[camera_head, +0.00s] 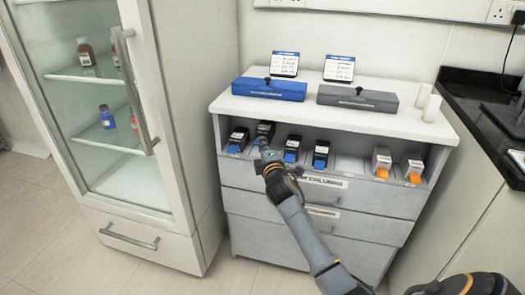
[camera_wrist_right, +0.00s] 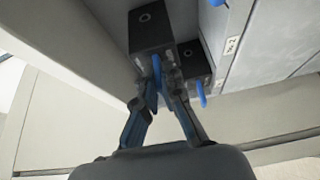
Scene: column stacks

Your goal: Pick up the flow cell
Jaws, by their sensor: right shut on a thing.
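A black flow cell with a blue tab (camera_head: 264,130) stands in the open shelf of the cabinet, second from the left. My right gripper (camera_head: 269,158) is in front of it, and its fingers hide part of the shelf front. In the right wrist view a black block (camera_wrist_right: 152,28) with a blue tab sits between my right gripper's fingertips (camera_wrist_right: 158,88), which are shut on the tab. A second black flow cell (camera_wrist_right: 194,62) with a blue tab is close beside it. My left gripper is not in view.
Other black units with blue tabs (camera_head: 237,140) (camera_head: 321,154) and white units with orange tabs (camera_head: 382,160) share the shelf. A blue case (camera_head: 268,90) and a grey case (camera_head: 357,98) lie on the cabinet top. A glass-door fridge (camera_head: 180,120) stands to the left.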

